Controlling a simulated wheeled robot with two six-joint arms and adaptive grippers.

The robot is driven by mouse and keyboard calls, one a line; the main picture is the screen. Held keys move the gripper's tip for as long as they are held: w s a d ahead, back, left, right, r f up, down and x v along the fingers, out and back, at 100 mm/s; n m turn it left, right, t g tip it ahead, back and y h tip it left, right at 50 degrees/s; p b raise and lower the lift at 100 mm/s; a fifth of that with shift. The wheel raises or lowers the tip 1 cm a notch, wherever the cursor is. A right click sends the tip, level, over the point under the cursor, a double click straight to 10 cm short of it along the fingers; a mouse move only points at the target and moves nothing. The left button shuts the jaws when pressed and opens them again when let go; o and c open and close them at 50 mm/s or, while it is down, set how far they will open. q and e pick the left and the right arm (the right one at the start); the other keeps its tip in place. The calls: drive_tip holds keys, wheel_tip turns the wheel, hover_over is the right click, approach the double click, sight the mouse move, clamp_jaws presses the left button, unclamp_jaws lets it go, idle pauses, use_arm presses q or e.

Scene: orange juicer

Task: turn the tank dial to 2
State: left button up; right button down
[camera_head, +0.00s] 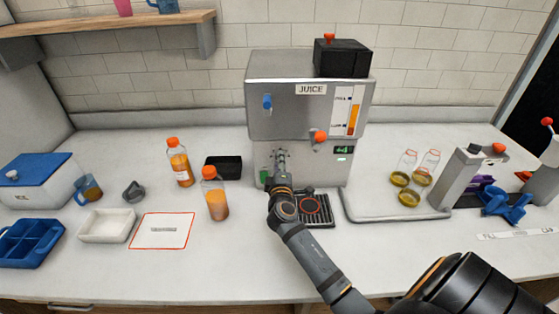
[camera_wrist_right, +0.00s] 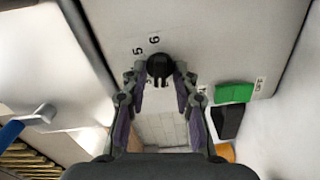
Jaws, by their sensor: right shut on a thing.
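The steel juicer (camera_head: 300,105) marked JUICE stands at the back middle of the counter. My right gripper (camera_head: 280,160) reaches up to the left of its lower front. The right wrist view shows a small round black dial (camera_wrist_right: 160,66) on a pale panel, with a 5 and a 6 printed beside it. My right gripper (camera_wrist_right: 160,76) is shut on this dial, one finger on each side. The dial's pointer and its exact setting are hard to make out. In the head view the gripper hides the dial. My left gripper is not in view.
A green switch (camera_wrist_right: 234,92) lies right of the dial. The juicer bears a small green display (camera_head: 342,149) and an orange knob (camera_head: 320,136). Below is a drip grate (camera_head: 322,220). An orange juice bottle (camera_head: 215,197) stands left of my arm, glass bottles (camera_head: 428,162) right.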

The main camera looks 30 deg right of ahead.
drive_tip(key=shift+f+n+p, duration=0.15)
drive_tip(key=shift+n+p, duration=0.2)
drive_tip(key=shift+n, duration=0.75)
drive_tip(key=c, duration=1.4)
unclamp_jaws()
drive_tip(key=v, duration=1.2)
drive_tip(key=shift+s, duration=0.1)
